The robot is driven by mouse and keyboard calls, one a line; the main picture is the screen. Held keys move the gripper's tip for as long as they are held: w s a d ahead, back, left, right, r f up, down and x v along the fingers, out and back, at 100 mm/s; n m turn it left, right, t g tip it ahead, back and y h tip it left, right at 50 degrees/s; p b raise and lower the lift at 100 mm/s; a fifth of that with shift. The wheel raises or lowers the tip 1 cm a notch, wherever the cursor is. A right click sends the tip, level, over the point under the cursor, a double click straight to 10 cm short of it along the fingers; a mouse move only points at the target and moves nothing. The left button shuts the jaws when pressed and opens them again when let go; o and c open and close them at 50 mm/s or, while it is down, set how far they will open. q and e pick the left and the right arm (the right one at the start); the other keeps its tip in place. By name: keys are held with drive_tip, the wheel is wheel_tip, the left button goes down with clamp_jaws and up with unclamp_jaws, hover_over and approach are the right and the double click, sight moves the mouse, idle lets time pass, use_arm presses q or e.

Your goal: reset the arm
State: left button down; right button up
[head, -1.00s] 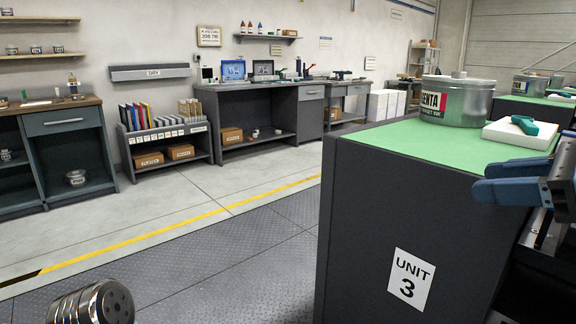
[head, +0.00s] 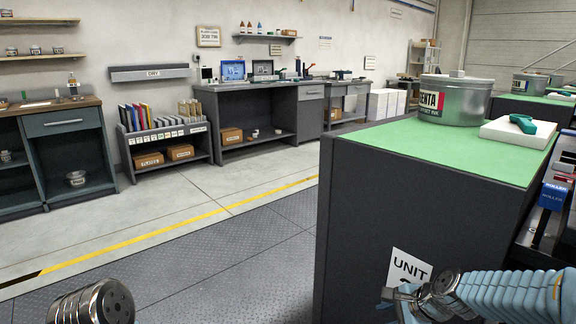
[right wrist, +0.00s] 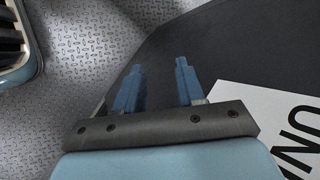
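My right arm (head: 490,290) reaches in at the lower right of the head view, low in front of the unit's dark front panel; its fingers cannot be made out there. In the right wrist view my right gripper (right wrist: 160,66) has its two blue fingers apart with nothing between them. The dark panel and part of the white UNIT sign (right wrist: 265,115) show close to the fingers. A chrome joint (head: 95,302) of my left arm shows at the bottom left of the head view. My left gripper is not in view.
The dark unit (head: 420,195) fills the right side. A magenta ink tin (head: 455,102) and a white pad (head: 518,132) with a green-handled tool (head: 523,123) sit on its green top. A blue-labelled roller box (head: 557,193) is at the right edge. The floor (head: 200,265) at left is clear.

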drive_tip(key=s+a+f+n+g, duration=0.1)
drive_tip(key=s+a+f+n, duration=0.15)
drive_tip(key=f, duration=0.45)
drive_tip(key=s+a+f+n+g, duration=0.1)
drive_tip(key=s+a+f+n, duration=0.2)
drive_tip(key=f, duration=0.4)
drive_tip(key=s+a+f+n+g, duration=0.1)
drive_tip(key=s+a+f+n, duration=0.2)
drive_tip(key=f, duration=0.4)
drive_tip(key=s+a+f+n+g, duration=0.1)
drive_tip(key=s+a+f+n, duration=0.1)
drive_tip(key=s, duration=0.4)
drive_tip(key=s+a+f+n+g, duration=0.1)
drive_tip(key=s+a+f+n, duration=0.1)
drive_tip(key=s+f+n, duration=0.3)
drive_tip(key=shift+s+f, duration=0.75)
drive_tip(key=shift+s, duration=0.3)
drive_tip(key=shift+d, duration=0.1)
